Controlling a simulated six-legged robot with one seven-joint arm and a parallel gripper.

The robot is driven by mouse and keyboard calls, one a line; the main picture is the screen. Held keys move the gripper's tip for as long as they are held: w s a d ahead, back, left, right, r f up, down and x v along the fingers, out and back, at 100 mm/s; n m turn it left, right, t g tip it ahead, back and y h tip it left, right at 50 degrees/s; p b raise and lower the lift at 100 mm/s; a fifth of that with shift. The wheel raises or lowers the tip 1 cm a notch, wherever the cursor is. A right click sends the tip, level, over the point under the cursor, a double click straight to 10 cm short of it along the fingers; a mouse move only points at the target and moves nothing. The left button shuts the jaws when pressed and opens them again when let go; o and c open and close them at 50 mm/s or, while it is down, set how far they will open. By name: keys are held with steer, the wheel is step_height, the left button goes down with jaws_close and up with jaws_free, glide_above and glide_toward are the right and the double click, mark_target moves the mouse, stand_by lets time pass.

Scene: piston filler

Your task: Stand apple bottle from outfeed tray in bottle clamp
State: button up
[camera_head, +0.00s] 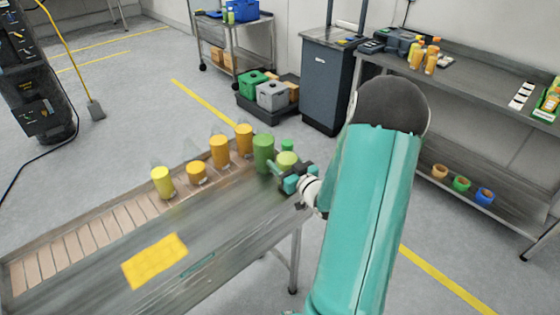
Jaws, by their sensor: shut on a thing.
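My gripper (282,172) is at the right end of the tray, shut on a light green bottle (287,160) with a green cap, which I take as an apple bottle. The fingers and wrist partly hide it; I cannot tell whether its base touches the tray. A darker green bottle (263,150) stands just left of it. The metal outfeed tray (225,240) runs from lower left to the middle. Orange bottles (220,151) and a yellow bottle (162,182) stand along its far side. I cannot make out the bottle clamp.
A yellow label (155,261) lies on the bare near part of the tray. A bench (470,100) with orange-filled bottles stands at right, with small coloured rings on its lower shelf. A dark cabinet (328,85), crates (271,95) and a cart (236,40) stand behind. Floor between is clear.

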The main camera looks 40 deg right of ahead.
steer(key=shift+w+d+f, duration=0.1)
steer(key=shift+w+f, duration=0.3)
steer(key=shift+f, duration=0.05)
steer(key=shift+s+r, duration=0.25)
steer(key=shift+s, duration=0.15)
steer(key=shift+w+f, duration=0.3)
steer(key=shift+f, duration=0.05)
steer(key=shift+s, duration=0.2)
steer(key=o, duration=1.1)
steer(key=shift+o, duration=1.4)
steer(key=shift+w+f, duration=0.1)
